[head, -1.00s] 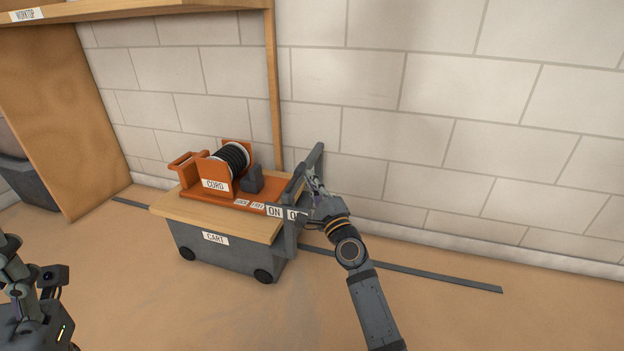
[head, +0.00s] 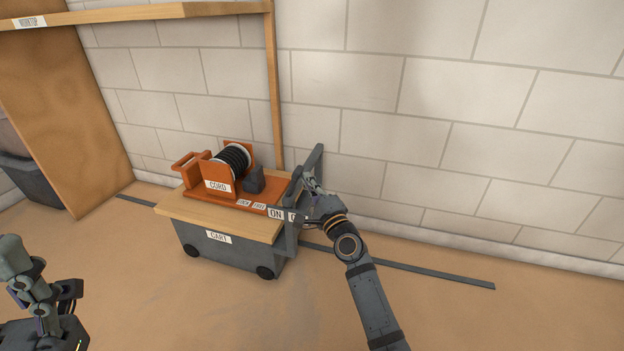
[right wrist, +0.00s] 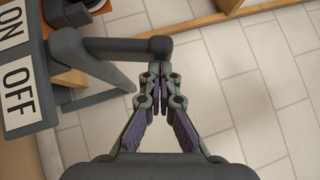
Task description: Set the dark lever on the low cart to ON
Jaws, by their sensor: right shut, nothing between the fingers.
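The dark lever (right wrist: 120,49) shows in the right wrist view as a grey bar with a rounded end, above the fingertips. Left of it are the ON label (right wrist: 12,30) and the OFF label (right wrist: 18,92); I cannot tell which one it is set to. My right gripper (right wrist: 160,78) is shut and empty, its tips just by the lever's rounded end; contact is unclear. In the head view, my right gripper (head: 308,188) is at the right end of the low cart (head: 210,246) and partly covers the OFF label. My left gripper (head: 68,292) is at the lower left, its fingers unclear.
An orange cord reel (head: 232,168) stands on the cart's wooden top, with a small dark block (head: 253,180) beside it. A block wall (head: 450,120) is close behind. A worktop (head: 130,14) is at upper left. The floor in front is clear.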

